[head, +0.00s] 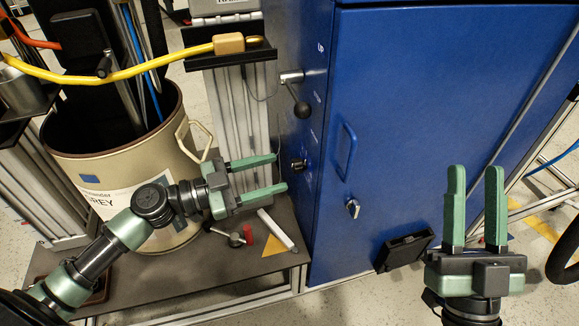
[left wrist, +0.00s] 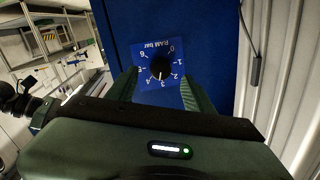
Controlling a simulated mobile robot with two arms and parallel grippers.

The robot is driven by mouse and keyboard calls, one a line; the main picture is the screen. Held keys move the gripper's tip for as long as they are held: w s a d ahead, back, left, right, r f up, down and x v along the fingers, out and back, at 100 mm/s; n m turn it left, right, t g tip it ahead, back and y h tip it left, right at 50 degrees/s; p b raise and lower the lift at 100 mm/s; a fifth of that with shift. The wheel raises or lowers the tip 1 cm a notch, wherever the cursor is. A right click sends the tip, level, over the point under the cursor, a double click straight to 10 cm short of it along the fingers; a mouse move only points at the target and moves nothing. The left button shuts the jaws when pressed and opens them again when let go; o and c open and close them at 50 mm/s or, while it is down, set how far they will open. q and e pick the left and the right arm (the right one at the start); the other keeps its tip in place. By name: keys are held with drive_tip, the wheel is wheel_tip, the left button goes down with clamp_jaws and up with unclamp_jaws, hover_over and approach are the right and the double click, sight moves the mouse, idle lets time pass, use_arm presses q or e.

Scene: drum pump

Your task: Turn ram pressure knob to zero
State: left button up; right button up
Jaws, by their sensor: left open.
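The ram pressure knob (head: 298,164) is a small black knob on the left side face of the blue cabinet in the head view. In the left wrist view the knob (left wrist: 160,68) sits on a blue plate marked "RAM bar" (left wrist: 151,47), which appears upside down, numbered from 0 to 6. Its white mark seems to point near 3. My left gripper (head: 280,173) is open, its green fingers pointing at the knob, one on each side in the wrist view. They look short of it, without visible contact. My right gripper (head: 475,172) is open and empty before the cabinet front.
A lever with a black ball (head: 301,108) sticks out above the knob. The blue cabinet (head: 420,110) has a handle (head: 346,150) and a key (head: 352,207). A beige drum (head: 120,165) stands at left, below a yellow hose (head: 150,66). Small tools lie on the platform (head: 190,275).

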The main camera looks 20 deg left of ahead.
sight(293, 168)
use_arm(q)
drive_tip(key=shift+x, duration=2.35)
use_arm(e)
drive_tip(key=shift+w+a+f+g, duration=0.1)
drive_tip(key=shift+w+f+g, duration=0.7)
drive_tip(key=shift+f, duration=0.2)
use_arm(q)
clamp_jaws()
